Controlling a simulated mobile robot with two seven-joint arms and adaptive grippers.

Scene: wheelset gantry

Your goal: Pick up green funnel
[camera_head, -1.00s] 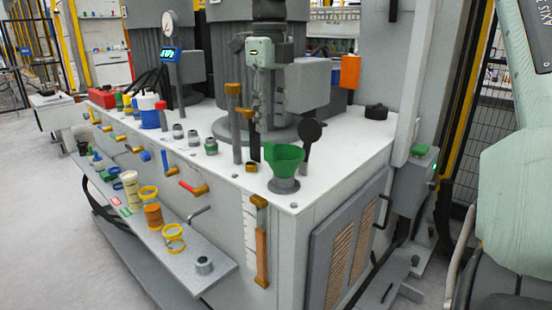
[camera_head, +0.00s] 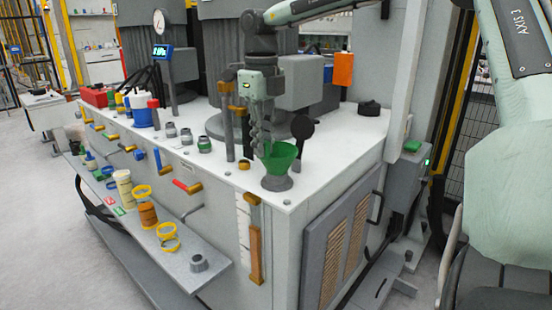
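The green funnel (camera_head: 281,160) sits upright in a grey round holder (camera_head: 277,183) near the front right corner of the white bench top. My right gripper (camera_head: 264,149) points down at the funnel, with its dark fingertips at the left side of the funnel's rim. They overlap the rim in this view; I cannot tell whether they touch it or how far apart they are. The funnel's lower spout is hidden in the holder. My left gripper is not in view.
A dark round-headed post (camera_head: 302,128) stands just behind the funnel. An orange-topped post (camera_head: 228,120) stands to the left. Grey fittings (camera_head: 187,136) and a blue-and-white container (camera_head: 143,110) are farther left.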

